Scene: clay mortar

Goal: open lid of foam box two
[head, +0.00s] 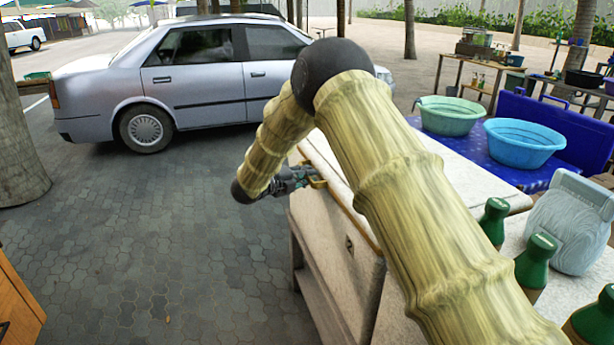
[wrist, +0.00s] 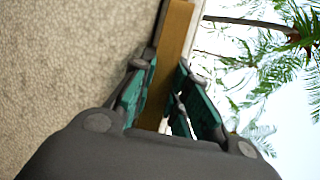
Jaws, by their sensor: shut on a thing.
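A white foam box (head: 338,270) stands below and behind my arm in the head view, with a small dark mark on its side. Its white lid (head: 322,155) shows left of my arm, with a brownish strip along the edge. My gripper (head: 306,180) is at the near left edge of the lid. In the wrist view my gripper (wrist: 163,85) has its teal fingers on both sides of a brown strip (wrist: 172,50) and is shut on it. The speckled foam surface (wrist: 70,65) fills the left side. My arm hides much of the lid and box.
Green-capped bottles (head: 533,262) and a pale blue wrapped bundle (head: 570,222) stand at the right. A green basin (head: 450,116) and a blue basin (head: 522,142) sit behind. A silver car (head: 190,85) is parked beyond. The paving (head: 150,230) at left is clear.

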